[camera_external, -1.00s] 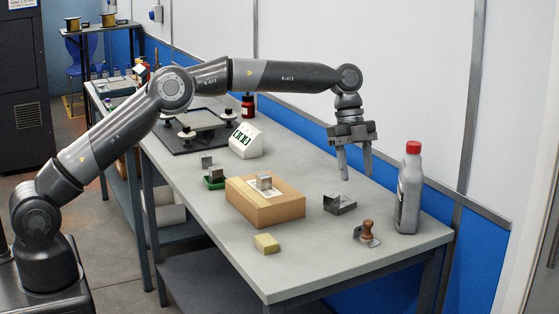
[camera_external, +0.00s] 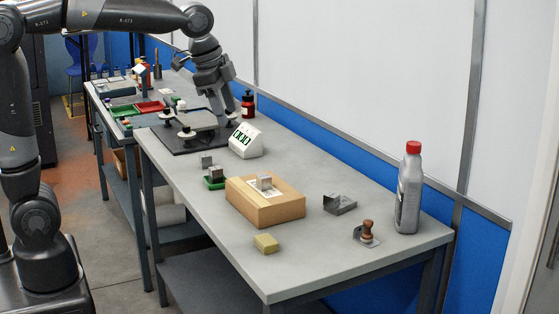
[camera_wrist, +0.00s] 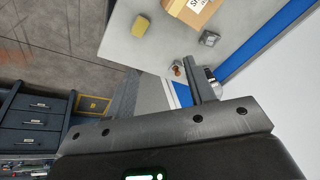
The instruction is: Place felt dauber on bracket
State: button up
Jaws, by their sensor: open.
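The felt dauber appears to be the brown, knob-handled piece (camera_external: 368,228) near the right end of the bench. It stands upright at a small grey metal bracket (camera_external: 359,235) with a raised tab. Whether its base rests fully on the bracket plate is too small to tell. The brown piece (camera_wrist: 178,70) also shows in the wrist view. My gripper (camera_external: 225,118) is open, pointing down near the dark mat at the far part of the bench, well away from the dauber. Its fingers look empty.
A grey bottle with red cap (camera_external: 409,190) stands right of the dauber. A grey metal block (camera_external: 340,204), cardboard box (camera_external: 280,210) and yellow block (camera_external: 265,244) are nearby. A white display unit (camera_external: 246,141) and dark red bottle (camera_external: 248,103) are by my gripper.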

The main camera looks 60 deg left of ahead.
jog(key=s+a+f+n, duration=0.2)
jog(key=s, duration=0.5)
jog(key=s+a+f+n+t, duration=0.1)
jog(key=s+a+f+n, duration=0.2)
jog(key=s, duration=0.4)
jog(key=s+a+f+n+t, duration=0.1)
jog(key=s+a+f+n, duration=0.1)
jog(key=s, duration=0.5)
jog(key=shift+a+f+n, duration=0.4)
jog(key=shift+a+n, duration=0.15)
jog(key=shift+n, duration=0.15)
jog(key=shift+s, duration=0.1)
